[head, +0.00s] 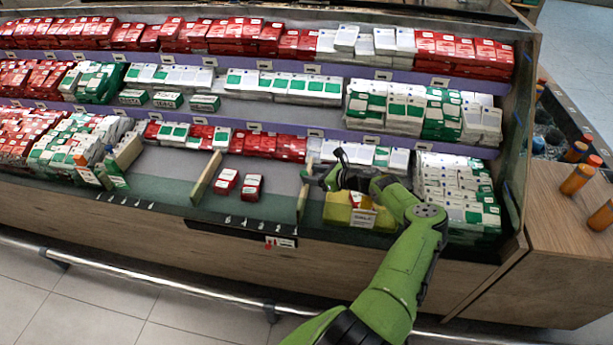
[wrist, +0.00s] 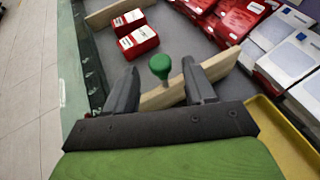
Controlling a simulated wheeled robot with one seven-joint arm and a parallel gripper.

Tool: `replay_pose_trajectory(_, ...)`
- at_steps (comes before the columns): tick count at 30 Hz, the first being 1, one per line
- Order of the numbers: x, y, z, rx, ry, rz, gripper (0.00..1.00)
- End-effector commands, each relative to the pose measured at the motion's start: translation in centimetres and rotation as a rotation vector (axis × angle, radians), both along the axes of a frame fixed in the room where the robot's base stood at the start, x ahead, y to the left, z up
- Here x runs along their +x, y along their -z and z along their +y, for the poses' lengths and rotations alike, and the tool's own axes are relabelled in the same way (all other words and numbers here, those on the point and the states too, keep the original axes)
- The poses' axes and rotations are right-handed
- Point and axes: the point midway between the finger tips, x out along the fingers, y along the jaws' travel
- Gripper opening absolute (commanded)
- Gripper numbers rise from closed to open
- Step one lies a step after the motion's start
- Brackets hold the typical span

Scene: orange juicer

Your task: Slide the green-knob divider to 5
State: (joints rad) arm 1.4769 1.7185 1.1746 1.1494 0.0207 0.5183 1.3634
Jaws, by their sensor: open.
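The green knob (wrist: 160,65) stands up from a pale wooden divider (wrist: 163,97) in the wrist view. In the head view this divider (head: 302,203) stands on the lowest shelf, left of the yellow bin. My gripper (head: 322,166) is over the divider's upper end. In the wrist view my gripper (wrist: 160,70) is open, with one finger on each side of the knob and visible gaps to both. Small marks (head: 258,222) run along the shelf's front edge, left of the divider; their numerals are too small to read.
A second wooden divider (head: 206,178) stands to the left. Two small red boxes, a left one (head: 226,182) and a right one (head: 251,187), lie between the dividers. The yellow bin (head: 337,211) is close on the right. Rows of red boxes (head: 268,145) stand behind.

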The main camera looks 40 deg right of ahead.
Motion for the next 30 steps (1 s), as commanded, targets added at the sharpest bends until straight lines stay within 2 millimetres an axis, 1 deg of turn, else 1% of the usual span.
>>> replay_pose_trajectory(1, 0.9, 0.7, 0.3, 0.001, -0.002, 0.000, 0.54)
replay_pose_trajectory(3, 1.8, 1.0, 0.5, 0.000, -0.001, -0.001, 0.54)
replay_pose_trajectory(6, 2.4, 1.2, 0.7, -0.001, -0.002, 0.000, 0.54)
replay_pose_trajectory(13, 2.5, 1.1, 0.7, -0.002, -0.002, 0.001, 0.54)
replay_pose_trajectory(14, 2.5, 1.1, 0.7, -0.002, -0.002, 0.001, 0.51)
replay_pose_trajectory(21, 2.5, 1.1, 0.7, -0.001, -0.003, 0.001, 0.14)
replay_pose_trajectory(24, 2.5, 1.1, 0.8, -0.002, -0.003, 0.000, 0.00)
replay_pose_trajectory(30, 2.5, 1.1, 0.8, -0.002, -0.003, 0.000, 0.00)
